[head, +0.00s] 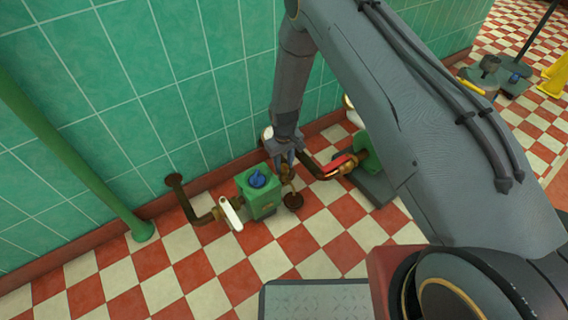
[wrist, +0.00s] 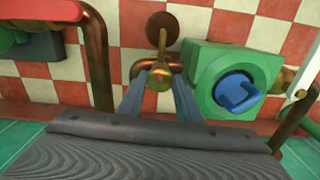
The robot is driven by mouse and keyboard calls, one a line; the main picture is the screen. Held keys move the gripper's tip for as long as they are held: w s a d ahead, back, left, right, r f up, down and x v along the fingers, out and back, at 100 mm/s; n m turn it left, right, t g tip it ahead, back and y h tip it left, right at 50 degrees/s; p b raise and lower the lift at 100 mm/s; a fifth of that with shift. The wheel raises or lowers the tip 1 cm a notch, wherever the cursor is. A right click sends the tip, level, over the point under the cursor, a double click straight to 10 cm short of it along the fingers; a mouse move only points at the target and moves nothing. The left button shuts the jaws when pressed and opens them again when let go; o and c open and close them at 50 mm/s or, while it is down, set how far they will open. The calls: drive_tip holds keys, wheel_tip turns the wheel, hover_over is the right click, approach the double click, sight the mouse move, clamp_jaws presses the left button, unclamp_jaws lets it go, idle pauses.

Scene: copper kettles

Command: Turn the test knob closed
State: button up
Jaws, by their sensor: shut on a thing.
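A small brass test knob (wrist: 160,76) sits on a brass pipe fitting beside a green box (head: 261,197). My gripper (wrist: 160,88) is shut on this knob, with one grey finger on each side of it. In the head view my gripper (head: 286,166) points down just right of the green box, and its fingers partly hide the knob. A blue knob (head: 257,180) is on top of the green box. It also shows in the wrist view (wrist: 236,92), to the right of my gripper and apart from it.
A white lever (head: 231,213) is left of the green box. A red lever (head: 339,165) on a copper pipe is to the right, near another green body. A green pipe (head: 75,155) stands at the left by the tiled wall. Checkered floor (head: 170,285) in front is clear.

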sight(284, 167)
drive_tip(key=shift+m, duration=1.1)
drive_tip(key=o, duration=1)
drive_tip(key=shift+o, duration=0.2)
drive_tip(key=shift+r, duration=0.1)
wheel_tip(284, 167, up, 8)
drive_tip(key=shift+f+p, duration=0.2)
drive_tip(key=shift+p, duration=0.9)
drive_tip(key=shift+r, duration=0.1)
